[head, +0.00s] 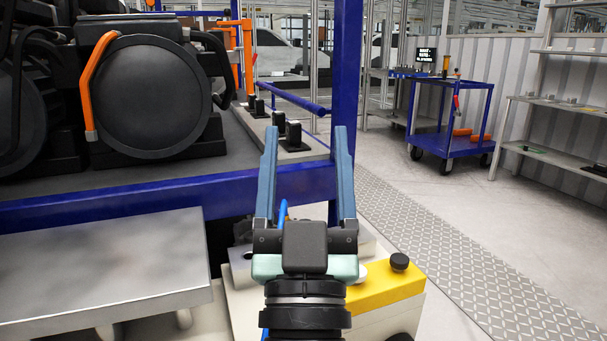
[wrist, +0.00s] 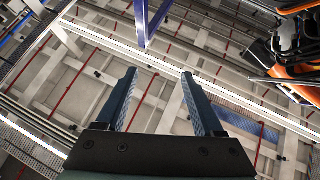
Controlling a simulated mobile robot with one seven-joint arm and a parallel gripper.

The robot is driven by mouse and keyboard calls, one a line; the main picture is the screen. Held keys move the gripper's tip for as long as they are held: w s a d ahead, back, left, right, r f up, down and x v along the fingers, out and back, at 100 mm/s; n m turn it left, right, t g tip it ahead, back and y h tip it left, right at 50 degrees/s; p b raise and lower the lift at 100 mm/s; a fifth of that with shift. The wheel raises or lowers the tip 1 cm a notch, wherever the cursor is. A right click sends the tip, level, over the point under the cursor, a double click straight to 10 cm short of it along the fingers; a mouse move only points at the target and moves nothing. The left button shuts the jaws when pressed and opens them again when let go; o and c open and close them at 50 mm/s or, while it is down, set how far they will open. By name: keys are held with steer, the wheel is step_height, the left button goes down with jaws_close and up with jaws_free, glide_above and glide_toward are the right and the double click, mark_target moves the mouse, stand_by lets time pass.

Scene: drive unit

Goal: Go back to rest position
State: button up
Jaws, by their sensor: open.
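My gripper (head: 305,145) is in the middle of the head view, pointing up, with its two long blue-grey fingers spread apart. Nothing is between the fingers. It stands in front of the blue frame of the drive unit stand, apart from the large dark round drive unit (head: 148,95) at the upper left. In the wrist view my gripper (wrist: 158,78) also shows open and empty, facing the ceiling beams. An orange and black part (wrist: 290,55) shows at the right edge of the wrist view.
A blue frame post (head: 346,75) rises just behind the gripper. A grey metal table (head: 100,265) is at the lower left. A blue cart (head: 450,140) and a grey shelf (head: 560,155) stand at the right. The floor with a metal strip (head: 450,245) is clear.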

steer(key=s+r+p, duration=0.2)
steer(key=s+r, duration=0.1)
steer(key=r, duration=0.3)
steer(key=s+r+t+p, duration=0.1)
steer(key=s+r+p, duration=0.1)
steer(key=s+r, duration=0.35)
steer(key=s+r+p, duration=0.1)
steer(key=r, duration=0.6)
step_height(320, 180, up, 35)
steer(key=p, duration=3.5)
steer(key=shift+a+r+p, duration=0.2)
steer(key=shift+p, duration=0.1)
steer(key=shift+f, duration=0.1)
